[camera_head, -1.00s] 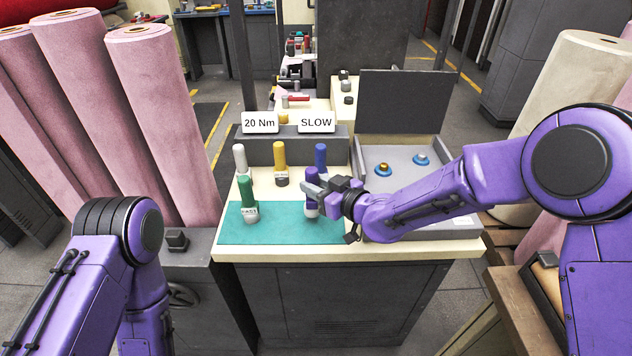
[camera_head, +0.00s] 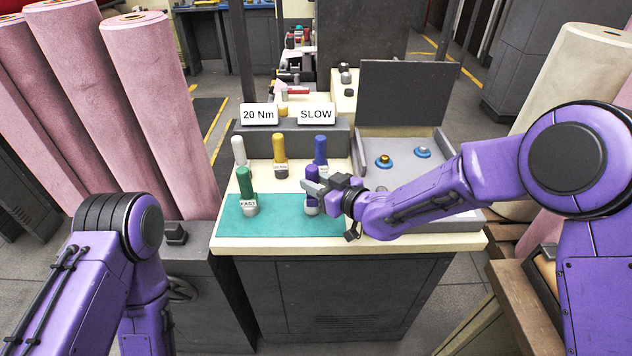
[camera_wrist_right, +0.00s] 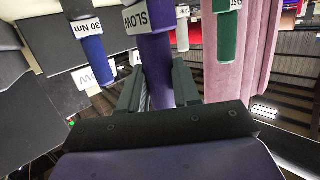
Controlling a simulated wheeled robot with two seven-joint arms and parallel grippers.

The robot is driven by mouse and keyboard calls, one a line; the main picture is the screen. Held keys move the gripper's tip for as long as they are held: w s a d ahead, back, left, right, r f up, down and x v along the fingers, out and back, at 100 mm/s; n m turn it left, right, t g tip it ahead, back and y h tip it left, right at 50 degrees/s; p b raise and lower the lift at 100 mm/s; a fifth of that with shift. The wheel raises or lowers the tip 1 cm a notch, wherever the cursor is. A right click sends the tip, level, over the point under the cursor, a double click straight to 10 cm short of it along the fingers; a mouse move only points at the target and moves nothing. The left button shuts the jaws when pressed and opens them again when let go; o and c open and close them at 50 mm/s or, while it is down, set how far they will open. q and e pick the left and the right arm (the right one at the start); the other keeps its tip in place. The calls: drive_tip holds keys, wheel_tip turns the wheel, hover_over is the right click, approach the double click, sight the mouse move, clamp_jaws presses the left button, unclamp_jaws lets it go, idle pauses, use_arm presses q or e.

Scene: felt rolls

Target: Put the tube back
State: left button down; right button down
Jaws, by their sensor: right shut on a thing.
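A purple tube (camera_head: 312,172) with a pale lower end is upright over the teal mat (camera_head: 280,228). My right gripper (camera_head: 312,187) is shut on it, partly hiding it. In the right wrist view the purple tube (camera_wrist_right: 154,60) shows between the fingers with a label reading SLOW. I cannot tell whether its base touches the mat. A green tube (camera_head: 245,181) labelled FAST stands at the mat's left. Behind are a white tube (camera_head: 238,148), a yellow tube (camera_head: 279,147) and a blue tube (camera_head: 320,150), labelled 30 Nm in the wrist view. My left gripper is out of view.
Signs reading 20 Nm (camera_head: 259,114) and SLOW (camera_head: 316,113) stand on a dark block at the bench's back. An open grey case (camera_head: 405,178) with two blue-based knobs lies right, under my right forearm. Pink rolls (camera_head: 155,100) stand left.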

drive_tip(key=shift+f, duration=0.3)
drive_tip(key=c, duration=0.7)
unclamp_jaws()
drive_tip(key=b+v, duration=0.2)
drive_tip(key=v, duration=0.8)
drive_tip(key=shift+s+d, duration=0.15)
drive_tip(key=shift+d, duration=0.05)
